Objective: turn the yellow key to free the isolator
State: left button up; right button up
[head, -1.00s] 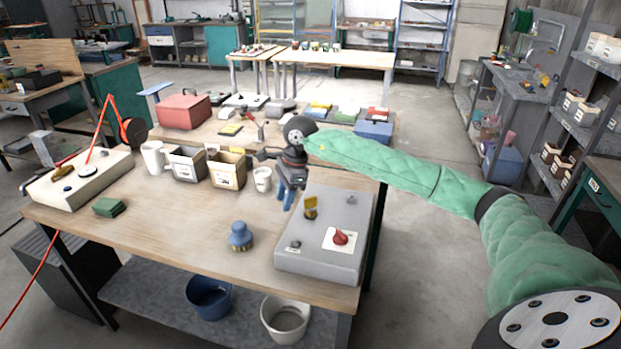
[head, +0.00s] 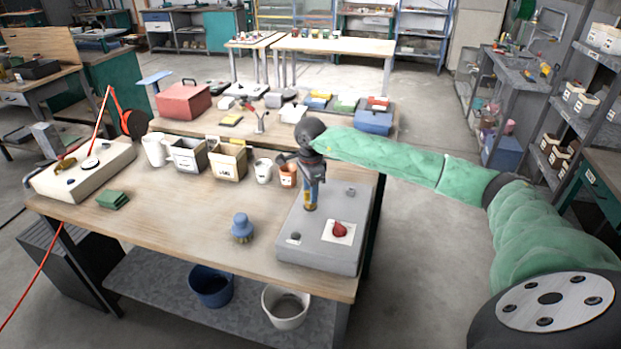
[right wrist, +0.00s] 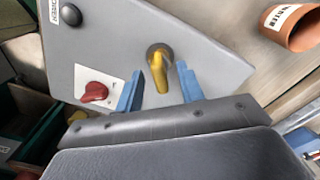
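The yellow key (head: 309,202) stands on the grey sloped box (head: 290,253) at the right of the near table. In the right wrist view the key (right wrist: 158,72) sits on a dark round base. My right gripper (head: 311,193) is over the key, pointing down. Its two blue fingers (right wrist: 158,88) are apart, one on each side of the key, with gaps visible between. The isolator, a red knob (head: 339,230) on a white plate, is on the same box, nearer the front; it also shows in the right wrist view (right wrist: 95,92). My left gripper is not in view.
An orange labelled cup (head: 288,176) and a white cup (head: 263,171) stand just behind and left of the box. A blue-handled brush (head: 241,228) stands left of it. The table's middle is clear. A white box with a red cable (head: 85,172) lies at far left.

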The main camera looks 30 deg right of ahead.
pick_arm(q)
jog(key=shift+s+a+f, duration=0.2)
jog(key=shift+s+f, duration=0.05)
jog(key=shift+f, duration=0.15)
pick_arm(e)
jog(key=shift+f, duration=0.5)
jog(key=shift+c, duration=0.5)
grip_shut()
jog(key=m+b, duration=0.1)
jog(key=m, duration=0.3)
jog(key=shift+f, duration=0.1)
jog(key=m+b, duration=0.1)
jog(key=m, duration=0.3)
jog(key=shift+c, duration=1.9)
grip_release()
jog(key=shift+m, duration=0.3)
jog(key=o, duration=0.5)
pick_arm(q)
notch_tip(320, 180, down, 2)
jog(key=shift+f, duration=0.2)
